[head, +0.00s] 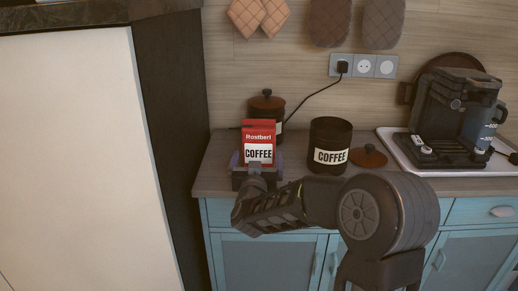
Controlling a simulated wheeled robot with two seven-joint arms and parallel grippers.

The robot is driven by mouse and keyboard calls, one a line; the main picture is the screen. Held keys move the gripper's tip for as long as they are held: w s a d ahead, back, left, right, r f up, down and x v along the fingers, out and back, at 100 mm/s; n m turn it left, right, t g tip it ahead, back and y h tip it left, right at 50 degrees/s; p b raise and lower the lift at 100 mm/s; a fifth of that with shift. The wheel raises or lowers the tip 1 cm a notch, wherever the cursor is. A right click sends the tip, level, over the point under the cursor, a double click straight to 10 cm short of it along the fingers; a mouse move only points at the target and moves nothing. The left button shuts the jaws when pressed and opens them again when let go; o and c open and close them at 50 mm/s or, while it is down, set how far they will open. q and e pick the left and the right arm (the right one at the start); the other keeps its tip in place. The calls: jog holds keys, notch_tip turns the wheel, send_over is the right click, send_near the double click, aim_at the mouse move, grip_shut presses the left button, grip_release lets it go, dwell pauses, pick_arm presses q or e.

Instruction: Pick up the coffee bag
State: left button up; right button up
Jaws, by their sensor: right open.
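The coffee bag (259,132) is red and white, labelled "Rostbert COFFEE", and stands upright on the counter. My right gripper (257,160) is at the lower part of the bag, with one finger to its left and one to its right. It is open, with a small gap seeming to show at the sides; I cannot tell whether a finger touches the bag. The bag's bottom is hidden behind the gripper. My left gripper is out of view.
A dark canister with a lid (268,103) stands close behind the bag. An open coffee canister (330,145) stands to the right, with its loose lid (368,156) beside it. A coffee machine (455,115) sits on a white tray (402,157). A tall cabinet (170,130) bounds the left.

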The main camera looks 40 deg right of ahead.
aim_at(259, 125)
jog(key=x, duration=0.5)
jog(key=shift+s+d, duration=0.1)
dwell(0.4)
jog(key=c, duration=1.2)
notch_tip(259, 125, up, 10)
jog(key=shift+p, duration=1.05)
jog(key=shift+f, duration=0.1)
